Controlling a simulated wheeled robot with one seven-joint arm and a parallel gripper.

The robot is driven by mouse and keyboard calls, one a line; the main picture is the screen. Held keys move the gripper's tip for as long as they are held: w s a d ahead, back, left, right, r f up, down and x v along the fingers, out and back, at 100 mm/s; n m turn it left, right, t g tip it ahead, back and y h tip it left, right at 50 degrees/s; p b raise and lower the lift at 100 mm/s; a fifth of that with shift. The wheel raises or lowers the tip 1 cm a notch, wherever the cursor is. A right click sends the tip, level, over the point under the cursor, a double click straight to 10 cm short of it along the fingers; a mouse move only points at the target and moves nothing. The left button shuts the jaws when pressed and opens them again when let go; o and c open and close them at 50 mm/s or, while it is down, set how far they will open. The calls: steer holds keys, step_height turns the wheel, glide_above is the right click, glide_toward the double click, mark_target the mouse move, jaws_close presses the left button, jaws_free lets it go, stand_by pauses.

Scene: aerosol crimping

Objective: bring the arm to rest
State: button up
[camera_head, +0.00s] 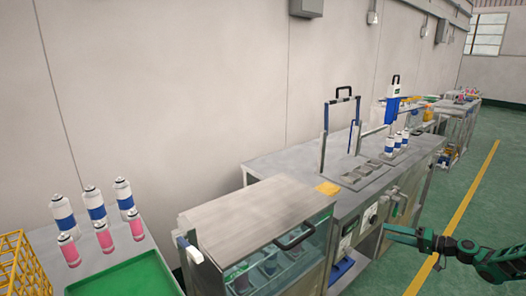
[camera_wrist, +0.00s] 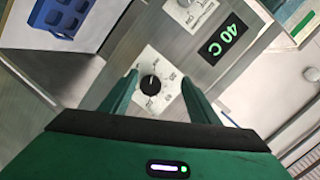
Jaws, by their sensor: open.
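My gripper (camera_head: 391,234) is at the right of the head view, dark green, reaching left toward the front panel of the metal bench. In the wrist view my gripper (camera_wrist: 160,88) shows two green fingers spread apart with nothing held between them. A black dial knob (camera_wrist: 150,85) on a white scale plate appears between the fingers; I cannot tell whether they touch the panel. A green readout (camera_wrist: 222,40) beside it shows 40 C.
A metal bench (camera_head: 262,165) with a lidded glass-fronted bath (camera_head: 255,215) stands along the wall. Several cans stand on the left table (camera_head: 150,250) near a green tray (camera_head: 125,278) and yellow crate (camera_head: 14,262). Green floor (camera_head: 478,200) at right is clear.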

steer(key=s+a+r+n+g+h, duration=0.2)
steer(key=s+a+r+g+h, duration=0.1)
steer(key=s+a+r+g, duration=0.4)
steer(key=s+a+r+m+g+h, duration=0.1)
steer(key=s+a+r+g+h, duration=0.15)
steer(key=s+r, duration=0.4)
steer(key=s+a+r+m+g+h, duration=0.1)
steer(key=s+r+h, duration=0.25)
steer(key=s, duration=0.65)
steer(key=s+a+r+m+h, duration=0.1)
steer(key=s+r, duration=0.2)
steer(key=s, duration=1)
steer(key=s+a+r+m, duration=0.2)
steer(key=s+r, duration=0.2)
steer(key=s, duration=1)
steer(key=shift+s+a+r+m+h, duration=0.25)
steer(key=shift+a+m+h, duration=0.05)
steer(key=shift+h, duration=0.1)
steer(key=shift+g, duration=0.25)
